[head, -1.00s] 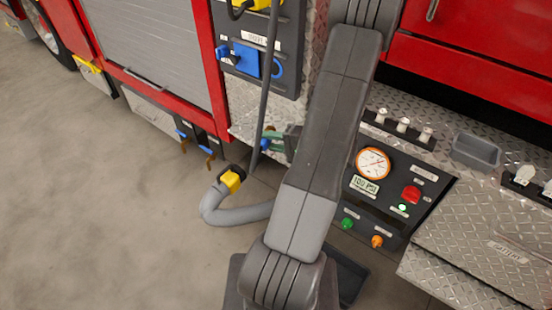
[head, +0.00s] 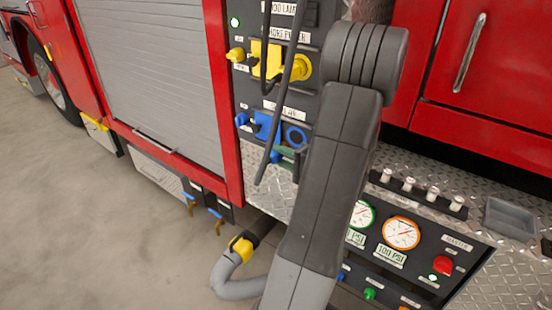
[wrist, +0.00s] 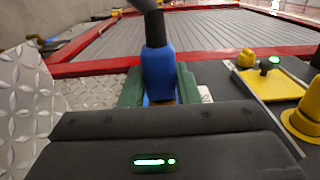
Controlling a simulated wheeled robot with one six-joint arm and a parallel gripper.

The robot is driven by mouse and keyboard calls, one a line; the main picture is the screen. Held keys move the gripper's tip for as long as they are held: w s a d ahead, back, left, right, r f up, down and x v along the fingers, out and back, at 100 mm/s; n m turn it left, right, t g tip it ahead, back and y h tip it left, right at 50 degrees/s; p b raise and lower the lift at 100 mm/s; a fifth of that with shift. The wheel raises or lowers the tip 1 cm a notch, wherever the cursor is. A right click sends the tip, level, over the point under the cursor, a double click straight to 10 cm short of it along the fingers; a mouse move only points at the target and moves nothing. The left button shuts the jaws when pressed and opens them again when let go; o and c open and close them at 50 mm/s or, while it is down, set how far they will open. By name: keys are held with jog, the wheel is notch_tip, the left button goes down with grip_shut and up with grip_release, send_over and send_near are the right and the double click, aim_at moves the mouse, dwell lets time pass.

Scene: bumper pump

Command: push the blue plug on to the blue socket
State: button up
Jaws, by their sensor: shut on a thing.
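The blue plug (wrist: 158,72) is held between the green fingers of my gripper (wrist: 158,92) in the wrist view, with a dark cable leaving its far end. In the head view my gripper (head: 288,153) is just below the blue socket's ring (head: 296,137), largely hidden behind my arm. The blue socket has a blue flap (head: 267,126) standing open at its left. The plug looks apart from the socket, but the exact gap is hidden. The blue socket is not visible in the wrist view.
A yellow socket (head: 301,67) sits above on the same dark panel; its yellow flap (wrist: 272,75) shows in the wrist view. The dark cable (head: 276,125) hangs across the panel. A gauge panel (head: 450,240) stands at the lower right. Open floor lies left.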

jog(key=shift+w+d+p, duration=0.5)
jog(key=shift+w+d, duration=0.1)
jog(key=shift+w, duration=0.3)
jog(key=shift+w+d+p, duration=0.45)
jog(key=shift+w+d, duration=0.15)
jog(key=shift+w, duration=0.3)
jog(key=shift+w+d+b, duration=0.2)
jog(key=shift+w+b, duration=0.05)
jog(key=shift+b, duration=0.2)
jog(key=shift+b, duration=0.95)
jog(key=shift+w+d, duration=0.2)
jog(key=shift+w, duration=0.1)
dwell(0.7)
jog(key=o, duration=1)
jog(key=b+v, duration=0.2)
jog(key=v, duration=1.2)
jog(key=shift+b, duration=0.35)
jog(key=shift+w+a, duration=0.1)
jog(key=shift+a, duration=0.05)
